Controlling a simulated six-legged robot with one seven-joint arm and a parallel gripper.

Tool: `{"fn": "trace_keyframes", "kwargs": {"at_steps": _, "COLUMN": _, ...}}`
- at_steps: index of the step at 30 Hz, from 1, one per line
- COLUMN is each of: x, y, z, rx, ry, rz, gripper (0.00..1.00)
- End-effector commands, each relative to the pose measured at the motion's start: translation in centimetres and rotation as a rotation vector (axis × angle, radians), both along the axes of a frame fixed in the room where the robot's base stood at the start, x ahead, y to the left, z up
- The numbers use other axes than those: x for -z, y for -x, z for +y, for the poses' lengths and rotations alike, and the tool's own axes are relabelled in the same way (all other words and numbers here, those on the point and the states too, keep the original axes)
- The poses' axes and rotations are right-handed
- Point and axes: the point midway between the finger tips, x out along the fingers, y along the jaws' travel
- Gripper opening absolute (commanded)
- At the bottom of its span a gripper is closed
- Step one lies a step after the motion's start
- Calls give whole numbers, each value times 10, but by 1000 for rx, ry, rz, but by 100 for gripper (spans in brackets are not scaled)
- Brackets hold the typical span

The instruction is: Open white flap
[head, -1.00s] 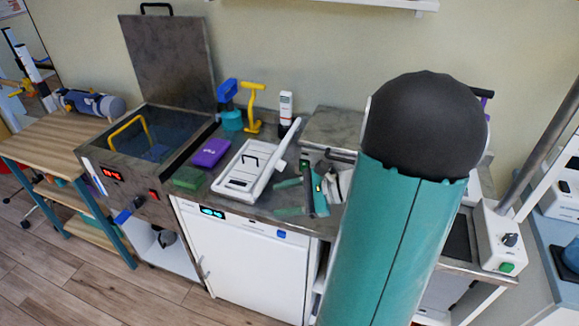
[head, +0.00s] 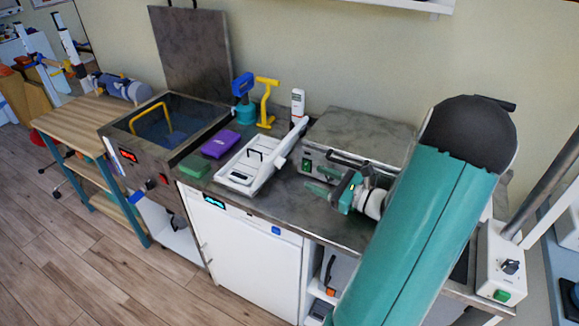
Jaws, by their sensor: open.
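A low white device (head: 238,180) lies on the dark counter, with a small black handle on its top and a raised white arm along its right side. Below the counter is a white door panel (head: 242,246) with a dark display and a blue button along its top. I cannot tell for certain which of these white parts is the flap. My gripper (head: 314,180) is open and empty, its green fingers pointing left over the counter. It is to the right of the white device and apart from it. My teal arm hides the counter's right part.
A purple box (head: 221,144) and a green block (head: 194,166) lie left of the white device. A basin with a raised grey lid (head: 192,55) stands further left. A grey metal box (head: 358,135) is behind my gripper. Wooden floor (head: 110,262) is clear at front left.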

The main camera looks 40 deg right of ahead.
Motion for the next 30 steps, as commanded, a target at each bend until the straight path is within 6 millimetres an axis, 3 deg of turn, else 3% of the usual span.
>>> {"fn": "trace_keyframes", "kwargs": {"at_steps": 9, "x": 0, "y": -63, "z": 17, "rx": -6, "ry": 0, "rz": -2, "gripper": 51}}
{"fn": "trace_keyframes", "kwargs": {"at_steps": 15, "x": 0, "y": -91, "z": 23, "rx": -6, "ry": 2, "rz": -1, "gripper": 51}}
{"fn": "trace_keyframes", "kwargs": {"at_steps": 27, "x": 0, "y": -99, "z": 24, "rx": -6, "ry": 1, "rz": 0, "gripper": 51}}
{"fn": "trace_keyframes", "kwargs": {"at_steps": 30, "x": 0, "y": -98, "z": 24, "rx": -6, "ry": 1, "rz": 0, "gripper": 32}}
